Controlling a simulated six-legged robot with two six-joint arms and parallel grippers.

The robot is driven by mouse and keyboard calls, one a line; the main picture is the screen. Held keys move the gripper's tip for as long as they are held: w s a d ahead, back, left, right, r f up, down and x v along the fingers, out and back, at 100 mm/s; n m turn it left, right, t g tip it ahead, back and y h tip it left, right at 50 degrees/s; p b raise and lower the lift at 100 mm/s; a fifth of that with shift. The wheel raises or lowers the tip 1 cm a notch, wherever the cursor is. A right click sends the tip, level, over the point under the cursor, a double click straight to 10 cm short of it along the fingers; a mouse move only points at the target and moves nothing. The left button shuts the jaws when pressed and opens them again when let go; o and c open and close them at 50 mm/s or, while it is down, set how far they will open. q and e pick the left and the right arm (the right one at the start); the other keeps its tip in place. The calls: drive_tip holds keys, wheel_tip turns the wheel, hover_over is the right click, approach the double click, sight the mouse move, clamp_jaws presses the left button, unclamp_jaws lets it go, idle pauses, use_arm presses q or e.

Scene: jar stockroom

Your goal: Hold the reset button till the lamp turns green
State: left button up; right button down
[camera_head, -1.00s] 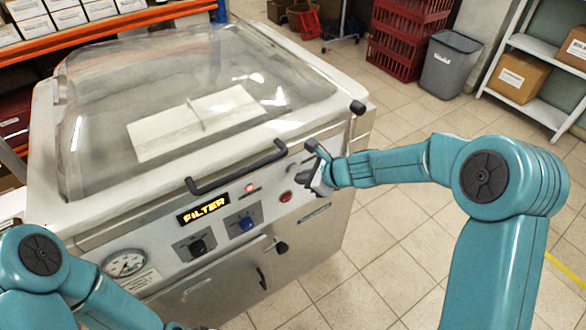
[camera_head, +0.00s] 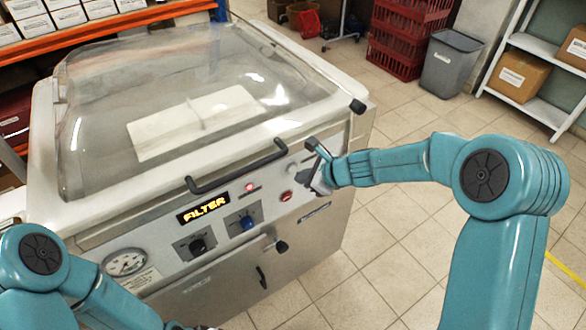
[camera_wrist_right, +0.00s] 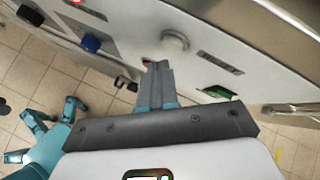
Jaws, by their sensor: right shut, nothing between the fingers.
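A red push button (camera_head: 287,196) sits on the front panel of a large grey machine. I take it for the reset button. A small lamp (camera_head: 250,187) to its left glows red. My right gripper (camera_head: 316,182) is shut and empty, close to the panel just right of the red button; a gap shows between them. In the right wrist view its closed fingertips (camera_wrist_right: 157,68) point at the panel below a round grey fitting (camera_wrist_right: 174,40). I cannot tell whether they touch anything. Only a sliver of my left gripper (camera_head: 177,326) shows at the bottom edge.
Tiled floor (camera_head: 410,245) is clear at right.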

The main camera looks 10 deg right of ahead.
drive_tip(key=shift+w, duration=0.15)
idle(0.7)
drive_tip(key=shift+w+a, duration=0.15)
drive_tip(key=shift+w, duration=0.1)
drive_tip(key=shift+w+a+p, duration=0.15)
drive_tip(key=shift+w+p, duration=0.25)
drive_tip(key=shift+p, duration=0.2)
idle(0.4)
idle(1.9)
drive_tip(key=shift+s+d+b, duration=0.3)
drive_tip(key=shift+s+b, duration=0.4)
drive_tip(key=shift+s, duration=0.1)
